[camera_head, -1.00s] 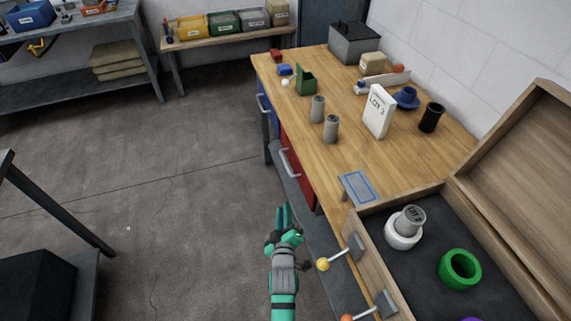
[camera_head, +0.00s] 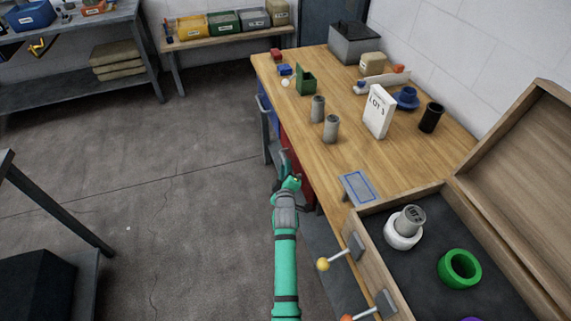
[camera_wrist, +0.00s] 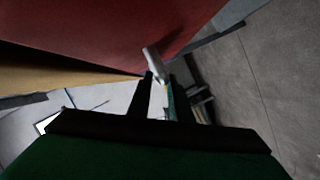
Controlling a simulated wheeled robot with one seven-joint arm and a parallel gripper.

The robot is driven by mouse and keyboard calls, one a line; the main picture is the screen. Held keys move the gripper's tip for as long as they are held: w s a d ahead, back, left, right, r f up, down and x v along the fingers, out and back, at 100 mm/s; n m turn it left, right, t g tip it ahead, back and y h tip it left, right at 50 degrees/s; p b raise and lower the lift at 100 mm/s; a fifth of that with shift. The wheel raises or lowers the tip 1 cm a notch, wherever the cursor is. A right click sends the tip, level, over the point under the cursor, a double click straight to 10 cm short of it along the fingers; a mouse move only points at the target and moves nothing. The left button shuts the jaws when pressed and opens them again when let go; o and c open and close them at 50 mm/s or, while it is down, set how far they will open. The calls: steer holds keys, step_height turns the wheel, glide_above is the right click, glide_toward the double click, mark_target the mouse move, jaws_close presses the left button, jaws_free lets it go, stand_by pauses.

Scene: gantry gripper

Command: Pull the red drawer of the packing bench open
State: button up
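The red drawer (camera_head: 303,185) is in the front of the packing bench (camera_head: 335,100), partly hidden behind my gripper (camera_head: 284,162) in the head view. Its front looks flush with the bench. In the wrist view the red drawer front (camera_wrist: 110,28) fills the top, with its pale bar handle (camera_wrist: 154,60) standing out from it. My gripper (camera_wrist: 160,82) is open, its two dark fingers apart with the near end of the handle between their tips. I cannot tell whether either finger touches the handle.
A blue drawer (camera_head: 263,98) with its own handle lies farther along the bench. Levers with a yellow knob (camera_head: 323,264) and an orange knob stick out from the open wooden case (camera_head: 372,262), right of my arm.

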steer(key=shift+x, duration=1.5)
jaws_close()
